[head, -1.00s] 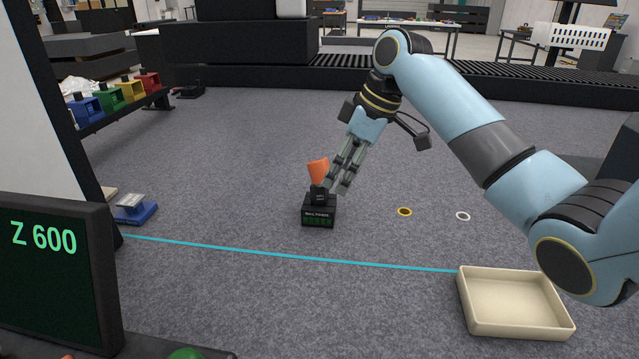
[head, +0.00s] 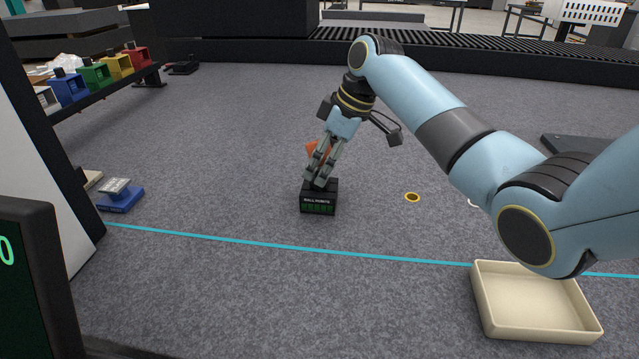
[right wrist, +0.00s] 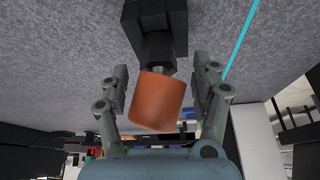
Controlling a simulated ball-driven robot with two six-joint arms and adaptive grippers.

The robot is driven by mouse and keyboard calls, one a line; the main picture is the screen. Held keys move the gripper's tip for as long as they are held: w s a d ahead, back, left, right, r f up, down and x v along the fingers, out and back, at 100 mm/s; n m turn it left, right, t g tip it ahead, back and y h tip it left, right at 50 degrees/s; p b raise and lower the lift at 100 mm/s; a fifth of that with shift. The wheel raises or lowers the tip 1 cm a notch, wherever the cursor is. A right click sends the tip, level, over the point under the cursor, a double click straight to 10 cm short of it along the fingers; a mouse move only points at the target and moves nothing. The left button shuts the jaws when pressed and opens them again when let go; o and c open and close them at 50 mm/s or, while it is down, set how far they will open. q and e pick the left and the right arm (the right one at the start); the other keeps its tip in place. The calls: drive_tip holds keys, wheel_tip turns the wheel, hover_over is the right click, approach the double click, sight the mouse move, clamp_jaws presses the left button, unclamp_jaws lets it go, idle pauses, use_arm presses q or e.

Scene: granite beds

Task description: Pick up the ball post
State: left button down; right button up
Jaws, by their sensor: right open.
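The ball post, with an orange flared head (head: 313,149) and a dark stem, stands upright on a small black box with a green display (head: 318,207) on the floor. In the right wrist view the orange head (right wrist: 158,101) lies between my fingers, its dark stem and box beyond it. My right gripper (head: 318,182) is open, its fingers on both sides of the post with a gap showing on each side. In the head view the fingers hide much of the stem and head. My left gripper is out of view.
A yellow ring (head: 412,197) is right of the box. A blue block (head: 121,200) and a shelf of coloured bins (head: 95,75) are at left. Floor around the box is clear.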

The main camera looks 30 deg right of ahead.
drive_tip(key=shift+x, duration=1.05)
drive_tip(key=shift+c, duration=0.3)
clamp_jaws()
